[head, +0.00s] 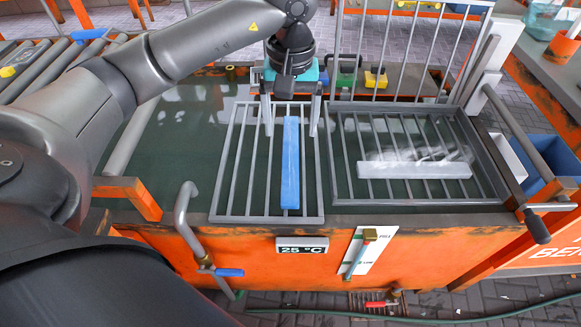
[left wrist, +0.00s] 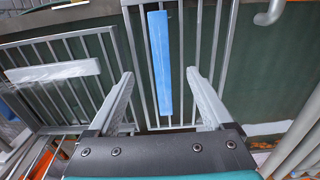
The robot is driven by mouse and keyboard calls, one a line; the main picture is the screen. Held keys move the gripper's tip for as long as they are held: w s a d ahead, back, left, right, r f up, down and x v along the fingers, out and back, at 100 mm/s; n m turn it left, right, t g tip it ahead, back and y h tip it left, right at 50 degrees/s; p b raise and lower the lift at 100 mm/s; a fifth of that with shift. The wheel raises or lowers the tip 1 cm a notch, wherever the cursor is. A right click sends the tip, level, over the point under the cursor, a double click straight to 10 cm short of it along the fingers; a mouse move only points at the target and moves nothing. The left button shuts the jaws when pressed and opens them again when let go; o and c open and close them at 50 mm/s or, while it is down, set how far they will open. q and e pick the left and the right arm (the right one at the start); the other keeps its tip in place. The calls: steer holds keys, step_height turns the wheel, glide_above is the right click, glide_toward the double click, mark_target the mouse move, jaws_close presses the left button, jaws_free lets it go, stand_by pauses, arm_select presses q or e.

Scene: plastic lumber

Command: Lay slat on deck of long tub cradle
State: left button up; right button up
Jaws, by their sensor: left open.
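A blue slat (head: 290,178) lies lengthwise along the bars of the left grey rack (head: 231,198) over the long tub (head: 165,150). It also shows in the left wrist view (left wrist: 160,62). A white slat (head: 415,170) lies crosswise on the right barred rack (head: 430,198), and shows in the left wrist view (left wrist: 52,72). I cannot tell which rack is the cradle deck. My left gripper (head: 291,118) is open and empty, pointing down over the far end of the blue slat, one finger on each side, apart from it. My right gripper is not in view.
An upright barred panel (head: 410,45) stands behind the right rack. A lever with a dark grip (head: 537,226) is at the right rack's right. Coloured blocks (head: 375,79) sit along the tub's far edge. A grey bent pipe (head: 183,215) rises at the front left.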

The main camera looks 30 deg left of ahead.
arm_select(q)
steer(key=b, duration=0.3)
glide_above(290, 178)
step_height(290, 178, down, 9)
steer(key=shift+s+d, duration=0.1)
steer(key=shift+d, duration=0.05)
steer(key=shift+f+b, duration=1.2)
steer(key=shift+f, duration=1.8)
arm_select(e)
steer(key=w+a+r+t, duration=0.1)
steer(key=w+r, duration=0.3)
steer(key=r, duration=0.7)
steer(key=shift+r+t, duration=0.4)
arm_select(q)
steer(key=shift+c, duration=0.2)
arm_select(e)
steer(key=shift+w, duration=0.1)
arm_select(q)
jaws_close()
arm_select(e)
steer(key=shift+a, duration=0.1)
